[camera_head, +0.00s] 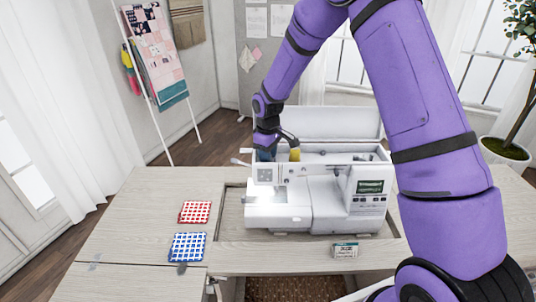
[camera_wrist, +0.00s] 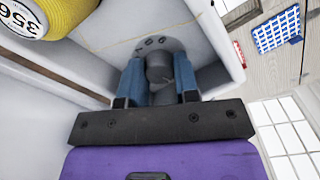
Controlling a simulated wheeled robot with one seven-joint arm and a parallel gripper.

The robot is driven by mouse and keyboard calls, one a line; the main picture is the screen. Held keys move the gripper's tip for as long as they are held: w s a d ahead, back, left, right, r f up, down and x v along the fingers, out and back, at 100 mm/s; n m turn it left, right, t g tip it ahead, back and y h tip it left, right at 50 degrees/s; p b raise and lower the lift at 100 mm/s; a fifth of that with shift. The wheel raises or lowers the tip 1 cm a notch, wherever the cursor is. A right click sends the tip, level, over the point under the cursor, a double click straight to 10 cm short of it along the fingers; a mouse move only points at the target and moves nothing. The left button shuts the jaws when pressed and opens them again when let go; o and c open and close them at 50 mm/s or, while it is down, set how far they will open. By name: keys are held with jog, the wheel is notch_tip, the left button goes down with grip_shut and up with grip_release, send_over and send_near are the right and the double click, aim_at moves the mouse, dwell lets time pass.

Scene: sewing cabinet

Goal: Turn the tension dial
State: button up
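The white sewing machine (camera_head: 318,207) stands in the cabinet opening in the head view. My gripper (camera_head: 265,155) is at the upper left of the machine, and its fingertips are hidden there. In the wrist view, my gripper (camera_wrist: 158,80) has its two blue fingers apart, one on each side of a grey round dial (camera_wrist: 159,62), seemingly the tension dial. The fingers look very close to the dial, but I cannot tell whether they press on it.
A yellow thread spool (camera_head: 295,155) stands beside my gripper; it also shows in the wrist view (camera_wrist: 60,15). Red checked (camera_head: 195,212) and blue checked fabric (camera_head: 187,247) lie on the table left of the machine.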

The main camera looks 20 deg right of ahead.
jog(key=shift+c, duration=1.3)
jog(key=m, duration=0.5)
jog(key=shift+m, duration=0.4)
jog(key=m, duration=1.1)
jog(key=shift+m, duration=0.4)
